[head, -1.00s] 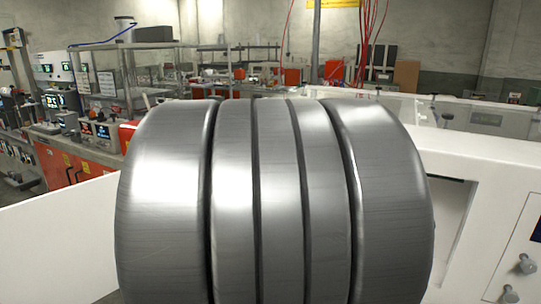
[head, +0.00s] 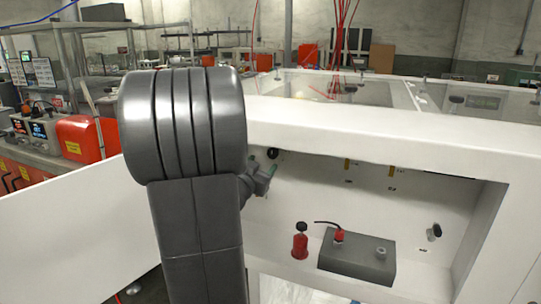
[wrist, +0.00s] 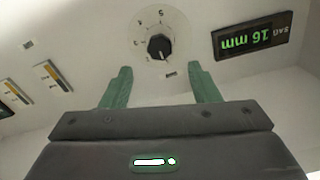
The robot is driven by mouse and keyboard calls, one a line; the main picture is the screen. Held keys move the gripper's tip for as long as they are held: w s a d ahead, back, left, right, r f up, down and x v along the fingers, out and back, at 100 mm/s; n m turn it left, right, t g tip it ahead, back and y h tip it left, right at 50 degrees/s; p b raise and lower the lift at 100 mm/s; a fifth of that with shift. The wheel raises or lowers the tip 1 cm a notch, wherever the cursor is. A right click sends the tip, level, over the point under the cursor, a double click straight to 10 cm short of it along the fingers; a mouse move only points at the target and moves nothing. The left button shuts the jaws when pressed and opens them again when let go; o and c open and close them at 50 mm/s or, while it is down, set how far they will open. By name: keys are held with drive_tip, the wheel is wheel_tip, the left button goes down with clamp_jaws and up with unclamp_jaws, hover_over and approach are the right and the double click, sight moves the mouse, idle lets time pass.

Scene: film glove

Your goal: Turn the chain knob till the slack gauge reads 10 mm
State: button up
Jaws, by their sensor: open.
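The black chain knob (wrist: 158,46) sits on a round white dial with numerals, shown upside down at the top of the wrist view. The slack gauge (wrist: 252,36) is a dark display with green digits to its right there, apparently reading 16 mm, upside down. My gripper (wrist: 157,85) is open, its two green fingers spread below the dial in the picture and apart from the knob. In the head view, my gripper (head: 262,166) shows its green tips near a dark round knob (head: 272,153) on the recess wall. The gauge cannot be made out there.
The white cabinet (head: 390,140) has an open recess. In it stand a grey box (head: 355,262) with a red-based lead and a red bottle-like part (head: 300,242). Yellow-marked strips (wrist: 52,75) are on the wall. A white panel (head: 70,235) is at left.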

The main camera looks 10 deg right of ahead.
sight(272, 154)
drive_tip(key=x, duration=0.8)
drive_tip(key=shift+w+d, duration=0.3)
drive_tip(key=c, duration=1)
